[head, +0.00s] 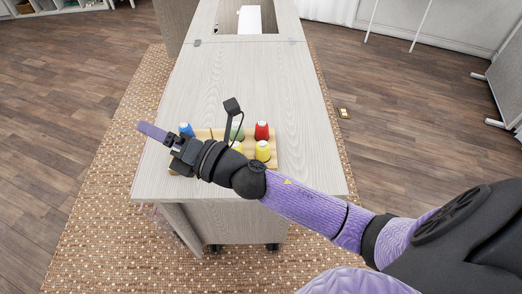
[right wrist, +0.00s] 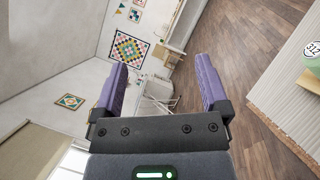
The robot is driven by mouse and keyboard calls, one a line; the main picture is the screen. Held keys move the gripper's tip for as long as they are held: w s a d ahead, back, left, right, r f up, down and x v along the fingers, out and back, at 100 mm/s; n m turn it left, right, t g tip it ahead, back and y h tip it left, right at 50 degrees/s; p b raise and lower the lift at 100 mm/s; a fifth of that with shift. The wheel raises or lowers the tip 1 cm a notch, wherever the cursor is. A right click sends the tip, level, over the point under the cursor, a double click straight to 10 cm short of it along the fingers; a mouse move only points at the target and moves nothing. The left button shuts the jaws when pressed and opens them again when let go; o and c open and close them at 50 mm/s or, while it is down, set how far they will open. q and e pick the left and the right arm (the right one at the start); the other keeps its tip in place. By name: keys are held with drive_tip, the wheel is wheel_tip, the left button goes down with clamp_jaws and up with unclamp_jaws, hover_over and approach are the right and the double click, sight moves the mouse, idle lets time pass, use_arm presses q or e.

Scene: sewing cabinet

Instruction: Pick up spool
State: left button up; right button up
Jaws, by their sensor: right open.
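Several thread spools stand on a light wooden rack (head: 271,163) at the near end of the cabinet top. I see a blue spool (head: 186,129), a green spool (head: 237,133), a red spool (head: 262,130) and a yellow spool (head: 263,151); another yellow one is partly hidden by my arm. My right gripper (head: 148,130) reaches across the rack to its left side, pointing left. In the right wrist view its purple fingers (right wrist: 160,80) are wide apart with nothing between them. A green spool (right wrist: 313,66) shows at that view's right edge. My left gripper is out of view.
The pale wood cabinet top (head: 240,75) is clear behind the rack, up to an opening (head: 268,18) at the far end. The cabinet stands on a woven rug (head: 100,205). My right arm covers part of the rack.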

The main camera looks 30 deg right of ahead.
drive_tip(key=s+a+r+n+g+y, duration=0.1)
drive_tip(key=a+n+g+y, duration=0.5)
drive_tip(key=n, duration=0.7)
drive_tip(key=n+g+h, duration=1.1)
drive_tip(key=n+h, duration=0.6)
drive_tip(key=n, duration=0.2)
hover_over(263, 146)
drive_tip(key=w, duration=0.2)
drive_tip(key=f, duration=0.5)
drive_tip(key=shift+s+a+f+b, duration=0.25)
drive_tip(key=shift+a+f+b, duration=0.1)
drive_tip(key=f+b, duration=0.1)
drive_tip(key=f, duration=0.2)
drive_tip(key=f+b, duration=0.1)
drive_tip(key=f, duration=0.2)
drive_tip(key=d+f+b, duration=0.1)
drive_tip(key=f, duration=0.3)
drive_tip(key=shift+s+d, duration=0.1)
drive_tip(key=shift+s, duration=0.3)
drive_tip(key=shift+r, duration=0.15)
drive_tip(key=shift+c, duration=0.7)
clamp_jaws()
